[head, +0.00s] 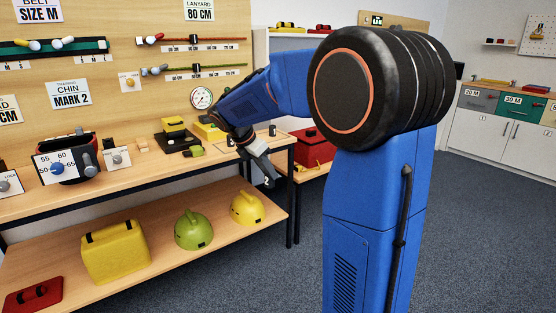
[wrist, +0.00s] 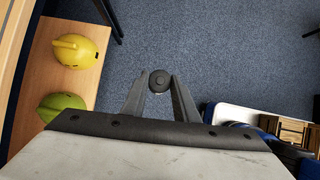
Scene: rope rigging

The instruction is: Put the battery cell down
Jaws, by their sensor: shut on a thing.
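My gripper (head: 262,172) is at the right end of the workbench (head: 232,170) in the head view, pointing down. In the wrist view its two fingers (wrist: 159,90) are closed in on a small dark round thing, seen end-on between the fingertips. I take this to be the battery cell (wrist: 159,79). Below it in the wrist view is blue-grey carpet, so it is held in the air, out beyond the shelf edge. In the head view the cell is too small and dark to make out clearly against the gripper.
A black stand with a yellow block (head: 176,137) and a green piece (head: 196,151) sit on the bench near my arm. Yellow (head: 247,208) and green (head: 194,229) helmets and a yellow case (head: 115,253) rest on the lower shelf. A red box (head: 314,149) stands behind.

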